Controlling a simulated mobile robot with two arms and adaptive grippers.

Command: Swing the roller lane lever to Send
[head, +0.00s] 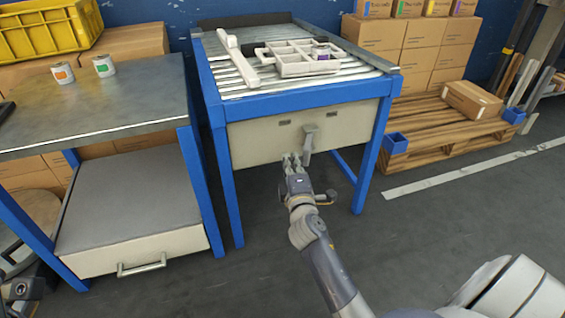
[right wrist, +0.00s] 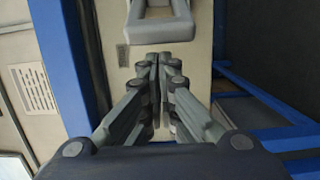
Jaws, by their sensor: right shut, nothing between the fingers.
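The roller lane lever (head: 308,143) is a grey handle on the beige front panel (head: 255,142) of the blue-framed roller table. It hangs down from its pivot, close to upright in the head view. My right gripper (head: 291,159) is shut and empty, just left of the lever's lower part. In the right wrist view the lever's looped handle (right wrist: 160,30) is at the top, beyond the shut fingertips (right wrist: 158,60); contact cannot be told. Two small dark plates, left (head: 284,122) and right (head: 331,114), flank the lever; their lettering is unreadable. A dark part at the lower-left edge may be my left gripper.
A grey divided tray (head: 295,67) lies on the rollers. A metal-topped bench (head: 100,110) with two cans stands left. A wooden pallet (head: 450,135) with cartons is at the right. The table's blue legs (head: 371,160) flank the panel; the floor in front is clear.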

